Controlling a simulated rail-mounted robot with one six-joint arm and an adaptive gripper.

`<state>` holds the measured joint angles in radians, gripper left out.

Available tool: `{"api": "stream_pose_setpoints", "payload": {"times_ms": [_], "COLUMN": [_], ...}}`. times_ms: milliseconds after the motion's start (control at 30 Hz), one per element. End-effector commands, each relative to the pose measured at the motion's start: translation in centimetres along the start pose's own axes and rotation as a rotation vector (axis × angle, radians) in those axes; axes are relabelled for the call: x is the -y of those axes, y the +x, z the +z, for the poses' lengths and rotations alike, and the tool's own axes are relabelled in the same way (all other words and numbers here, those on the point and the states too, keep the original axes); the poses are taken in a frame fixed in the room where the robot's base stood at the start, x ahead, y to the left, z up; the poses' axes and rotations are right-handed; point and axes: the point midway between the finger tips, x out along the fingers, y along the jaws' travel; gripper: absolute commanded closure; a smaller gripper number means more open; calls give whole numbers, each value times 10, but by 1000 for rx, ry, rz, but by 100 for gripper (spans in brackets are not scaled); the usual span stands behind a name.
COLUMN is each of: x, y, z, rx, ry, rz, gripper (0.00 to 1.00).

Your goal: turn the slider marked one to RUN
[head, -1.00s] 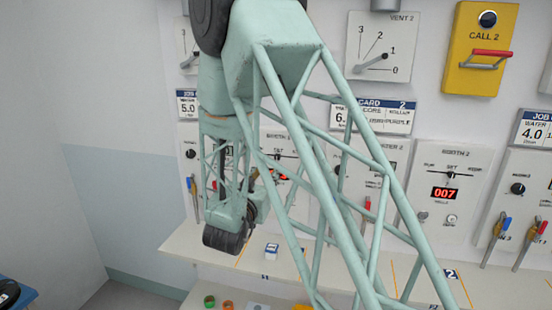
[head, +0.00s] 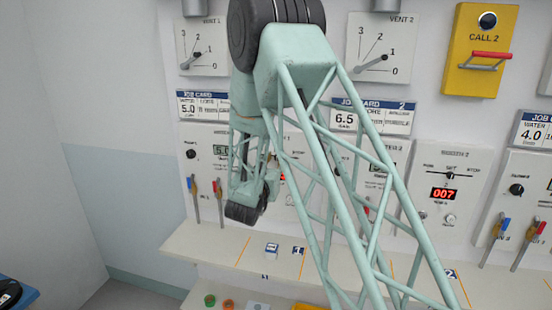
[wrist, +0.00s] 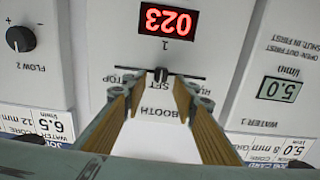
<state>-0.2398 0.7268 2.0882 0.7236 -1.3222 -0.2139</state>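The panel with the slider shows upside down in the wrist view. The slider's small dark knob (wrist: 161,74) sits near the middle of its slot, by the SET mark. RUN is partly legible to the right and STOP, partly covered, to the left. A "1" and a red display (wrist: 165,21) reading 023 are above the slot in the picture. My gripper (wrist: 159,82) is open, its two tan fingers on either side of the knob with gaps visible. Whether its tips reach the knob's depth I cannot tell.
In the wrist view a FLOW 2 dial (wrist: 21,39) is at left and a WATER 1 display (wrist: 281,89) at right. In the head view a similar panel reading 007 (head: 444,194) stands to the right. A shelf (head: 215,247) runs below, holding a small white-and-blue box (head: 271,250).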

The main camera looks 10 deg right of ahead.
Motion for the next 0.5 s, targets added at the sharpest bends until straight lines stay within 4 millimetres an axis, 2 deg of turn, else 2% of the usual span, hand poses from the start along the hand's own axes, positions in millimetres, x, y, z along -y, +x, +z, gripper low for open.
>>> {"api": "stream_pose_setpoints", "payload": {"times_ms": [200,500], "x": [0,0], "y": [10,11], "z": [0,0], "rx": [0,0], "ry": [0,0], "rz": [0,0], "gripper": [74,74]}}
